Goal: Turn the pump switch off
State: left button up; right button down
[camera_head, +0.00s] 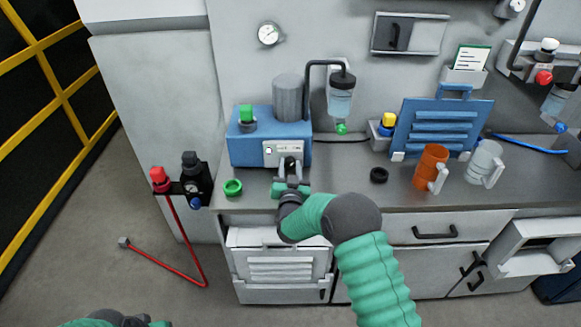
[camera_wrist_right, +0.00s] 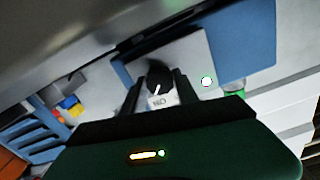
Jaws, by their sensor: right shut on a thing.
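The blue pump unit (camera_head: 255,145) stands on the bench and carries a grey cylinder. Its pale front panel (camera_head: 270,152) also shows in the wrist view (camera_wrist_right: 195,50). The pump switch is a black knob (camera_wrist_right: 158,80) with a white pointer line, beside a label reading "ON" upside down. My left gripper (camera_head: 125,320) is at the bottom edge, mostly cut off.
A green ring (camera_head: 233,187) and a black ring (camera_head: 379,175) lie on the bench (camera_head: 330,185). An orange mug (camera_head: 431,165), a clear jug (camera_head: 484,160) and a blue louvred panel (camera_head: 440,125) stand to the right. Red and black valve fittings (camera_head: 180,180) are at the left.

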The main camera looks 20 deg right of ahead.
jog(key=shift+a, duration=0.1)
jog(key=shift+n, duration=0.4)
jog(key=n, duration=0.7)
jog(key=shift+n+b, duration=0.3)
jog(key=shift+b, duration=0.05)
jog(key=n, duration=0.5)
jog(key=shift+a, duration=0.15)
jog(key=shift+f+n, duration=0.15)
jog(key=shift+n, duration=2.05)
jog(key=shift+f, duration=0.1)
